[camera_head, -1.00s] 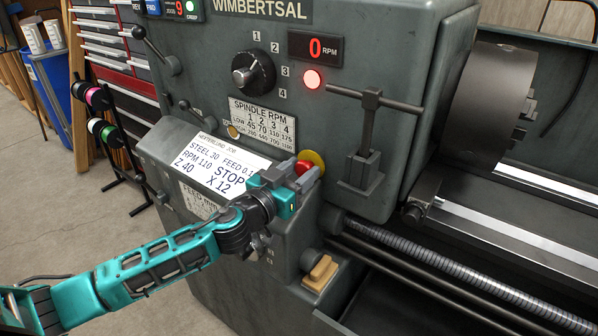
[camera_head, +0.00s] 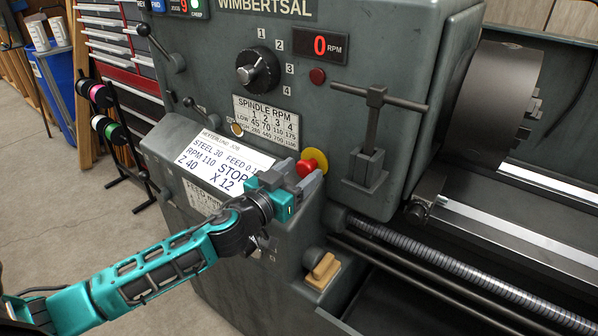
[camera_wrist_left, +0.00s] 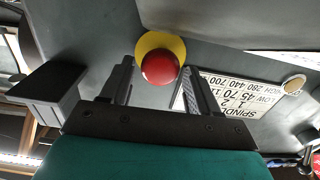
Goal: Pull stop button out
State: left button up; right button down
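The stop button (camera_head: 306,168) is a round red knob on a yellow disc (camera_head: 318,158), on the front of the grey lathe headstock. My left gripper (camera_head: 307,184) is at the button, with its fingers pointing at it. In the left wrist view the red button (camera_wrist_left: 160,67) shows between and just beyond the two fingertips (camera_wrist_left: 157,76). The fingers are apart, with a gap on each side of the button. In the head view the fingers hide a little of the button's lower side. My right gripper is not in view.
A T-handled chuck key (camera_head: 374,130) stands on the headstock right of the button. A sloped job card (camera_head: 217,163) lies to the left. The RPM display (camera_head: 320,46) reads 0, and the lamp (camera_head: 317,76) below it is dark. The chuck (camera_head: 494,105) is at the right.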

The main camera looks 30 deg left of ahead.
pick_arm(q)
jog(key=shift+o, duration=0.6)
jog(key=shift+w, duration=0.1)
jog(key=shift+s, duration=0.6)
jog(key=s+a+b, duration=0.1)
jog(key=s, duration=1)
jog(key=shift+s+a+b, duration=0.3)
jog(key=shift+a, duration=0.1)
jog(key=s+d+f+g, duration=0.2)
jog(key=d+f, duration=0.1)
jog(key=f, duration=0.4)
jog(key=s+d+f+g, duration=0.2)
jog(key=s+d+f, duration=0.1)
jog(key=f, duration=0.5)
jog(key=s+d+f+m+g+p, duration=0.1)
jog(key=s+d+f+g, duration=0.2)
jog(key=f, duration=0.5)
jog(key=shift+d, duration=0.7)
jog(key=shift+s, duration=0.1)
